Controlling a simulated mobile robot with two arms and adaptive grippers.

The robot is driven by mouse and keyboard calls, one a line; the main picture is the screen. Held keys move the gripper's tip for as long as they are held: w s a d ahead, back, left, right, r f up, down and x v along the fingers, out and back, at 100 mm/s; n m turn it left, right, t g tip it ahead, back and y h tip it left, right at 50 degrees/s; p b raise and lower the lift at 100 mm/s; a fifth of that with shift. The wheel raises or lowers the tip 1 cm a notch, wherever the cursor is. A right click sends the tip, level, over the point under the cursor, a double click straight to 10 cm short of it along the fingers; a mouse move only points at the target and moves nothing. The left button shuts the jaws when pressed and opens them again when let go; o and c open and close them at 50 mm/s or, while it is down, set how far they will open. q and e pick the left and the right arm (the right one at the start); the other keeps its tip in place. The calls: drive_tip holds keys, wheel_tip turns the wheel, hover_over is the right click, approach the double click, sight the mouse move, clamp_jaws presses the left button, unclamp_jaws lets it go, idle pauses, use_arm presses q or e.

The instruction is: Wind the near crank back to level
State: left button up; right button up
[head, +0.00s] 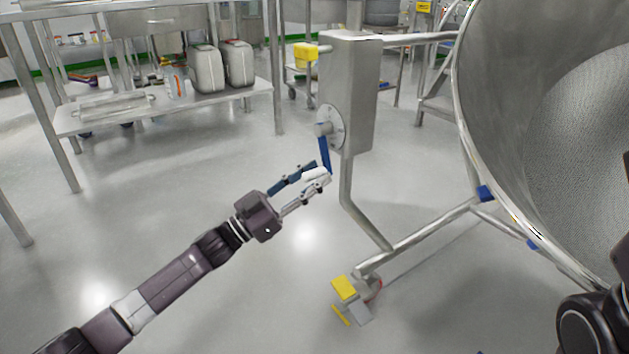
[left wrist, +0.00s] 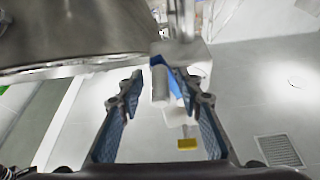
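The near crank has a blue arm (head: 324,152) that hangs down from a round hub on the steel gearbox post (head: 350,90). Its pale grip (head: 314,175) sticks out from the lower end toward my left gripper (head: 309,178). In the left wrist view the crank grip (left wrist: 160,84) lies between the spread fingers of my left gripper (left wrist: 162,88), with gaps on both sides. The left gripper is open around it. The large steel bowl (head: 530,110) on the same frame is tilted, its open mouth showing. My right gripper is not in view.
A yellow-pedalled caster (head: 344,288) stands under the frame leg (head: 425,238). A steel table with a lower shelf (head: 165,112) holding two canisters (head: 222,66) stands at the back left. The floor left of the crank is clear.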

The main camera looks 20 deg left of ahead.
use_arm(q)
drive_tip(key=shift+w+d+r, duration=0.1)
drive_tip(key=shift+w+d, duration=0.05)
drive_tip(key=shift+w, duration=0.05)
clamp_jaws()
idle(0.4)
